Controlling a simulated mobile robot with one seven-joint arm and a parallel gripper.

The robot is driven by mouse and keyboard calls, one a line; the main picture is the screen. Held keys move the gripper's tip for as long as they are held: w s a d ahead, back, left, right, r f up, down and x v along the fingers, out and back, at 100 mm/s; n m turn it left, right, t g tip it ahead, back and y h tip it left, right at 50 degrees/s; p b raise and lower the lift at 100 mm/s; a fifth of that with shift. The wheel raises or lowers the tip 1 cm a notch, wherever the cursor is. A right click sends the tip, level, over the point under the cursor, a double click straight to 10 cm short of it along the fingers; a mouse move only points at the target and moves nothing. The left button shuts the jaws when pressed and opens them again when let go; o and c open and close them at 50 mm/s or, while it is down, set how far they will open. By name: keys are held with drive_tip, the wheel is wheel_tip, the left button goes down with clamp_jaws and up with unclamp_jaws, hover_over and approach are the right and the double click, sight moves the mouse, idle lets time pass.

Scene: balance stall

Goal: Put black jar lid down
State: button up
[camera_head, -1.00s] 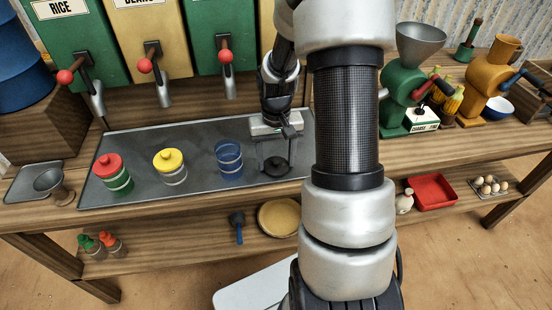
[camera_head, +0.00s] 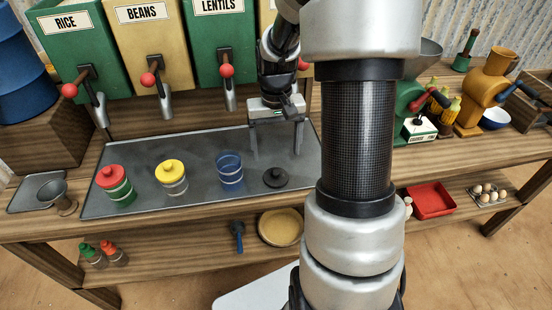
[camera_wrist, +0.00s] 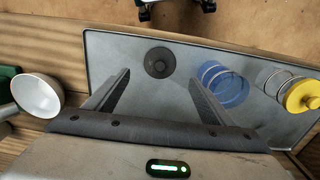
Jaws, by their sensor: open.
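The black jar lid (camera_head: 275,178) lies flat on the grey metal tray (camera_head: 200,199), just right of the open blue jar (camera_head: 230,168). The lid also shows in the wrist view (camera_wrist: 159,62), past my fingertips, with the blue jar (camera_wrist: 222,86) to its right. My gripper (camera_head: 276,156) is open and empty. It is above and behind the lid and apart from it. Its two fingers also show in the wrist view (camera_wrist: 160,82), spread wide with nothing between them.
A yellow-lidded jar (camera_head: 172,178) and a red-lidded jar (camera_head: 115,185) stand on the tray's left. Dispensers with red-knobbed levers (camera_head: 150,78) rise behind. Mills (camera_head: 482,90) stand at the right. A lower shelf holds a round basket (camera_head: 281,227) and a red tray (camera_head: 431,201).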

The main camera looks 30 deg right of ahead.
drive_tip(key=shift+r, duration=1.6)
